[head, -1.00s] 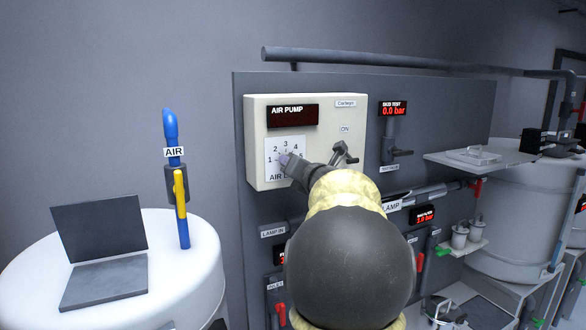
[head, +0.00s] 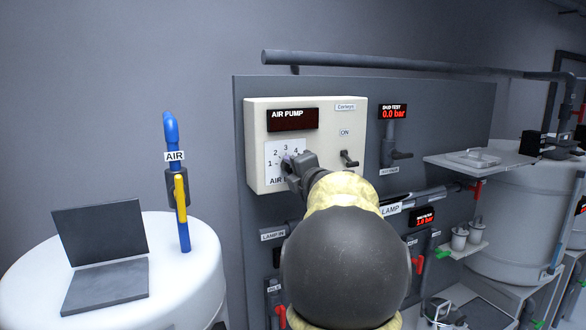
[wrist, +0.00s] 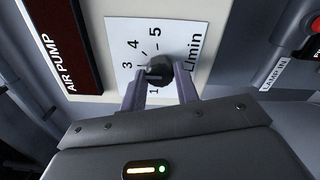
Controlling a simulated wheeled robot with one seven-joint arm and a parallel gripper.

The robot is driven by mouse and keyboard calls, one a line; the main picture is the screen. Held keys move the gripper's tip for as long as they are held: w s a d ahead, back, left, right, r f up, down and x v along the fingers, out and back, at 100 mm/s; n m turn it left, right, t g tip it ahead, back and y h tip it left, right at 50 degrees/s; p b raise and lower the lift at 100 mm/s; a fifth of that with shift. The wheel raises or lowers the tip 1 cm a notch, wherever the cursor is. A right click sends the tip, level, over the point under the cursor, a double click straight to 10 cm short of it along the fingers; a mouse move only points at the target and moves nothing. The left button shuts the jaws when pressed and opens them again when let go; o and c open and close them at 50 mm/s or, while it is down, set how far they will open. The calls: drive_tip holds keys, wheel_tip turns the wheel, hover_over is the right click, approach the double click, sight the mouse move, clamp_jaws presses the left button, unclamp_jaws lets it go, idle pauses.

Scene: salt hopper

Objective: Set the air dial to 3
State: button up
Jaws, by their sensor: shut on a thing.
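The air dial is a dark round knob (wrist: 158,68) on a white scale plate (head: 275,150) of the cream AIR PUMP box (head: 335,120). In the wrist view, 1, 3, 4 and 5 show around the knob; the 2 is hidden near a finger. My gripper (head: 291,164) is at the dial; in the wrist view its two fingers (wrist: 160,84) are shut on the knob, one on each side. I cannot tell which number the knob points to. In the head view my gripper covers the knob and the 5.
A switch lever (head: 349,159) under an ON label sits just right of my gripper. The box's display (head: 292,119) is dark. A blue AIR pipe with a yellow handle (head: 181,198) stands to the left, by a laptop (head: 103,258) on a white round top.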

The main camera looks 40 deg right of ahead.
idle(0.4)
drive_tip(key=o, duration=1)
drive_tip(key=b+v, duration=0.5)
drive_tip(key=v, duration=1.2)
drive_tip(key=shift+s+f, duration=0.1)
drive_tip(key=shift+s, duration=0.15)
drive_tip(key=shift+w+d, duration=0.1)
